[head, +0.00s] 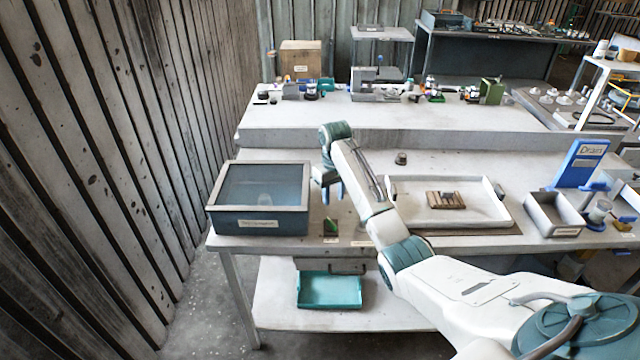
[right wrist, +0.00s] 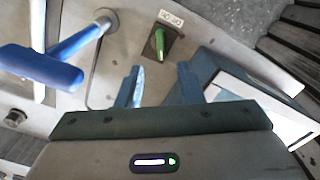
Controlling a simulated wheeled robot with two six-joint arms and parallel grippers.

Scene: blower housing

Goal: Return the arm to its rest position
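My right arm (head: 360,185) reaches from the lower right across the workbench, with its forearm raised over the left half. My right gripper (head: 332,195) hangs above the bench just right of the glass-lidded box (head: 262,225). In the right wrist view its two blue fingers (right wrist: 159,80) stand apart with nothing between them. Beyond the fingertips, a small green piece (right wrist: 159,44) rests on a dark square plate with a label; it also shows in the head view (head: 331,227). My left gripper is not in view.
A white tray (head: 400,192) with a brown block (head: 446,200) lies right of my forearm. A blue Drain sign (head: 582,163) and a grey bin (head: 553,214) stand at right. A blue T-handle (right wrist: 40,68) shows beside the fingers. A teal tray (head: 330,290) sits on the lower shelf.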

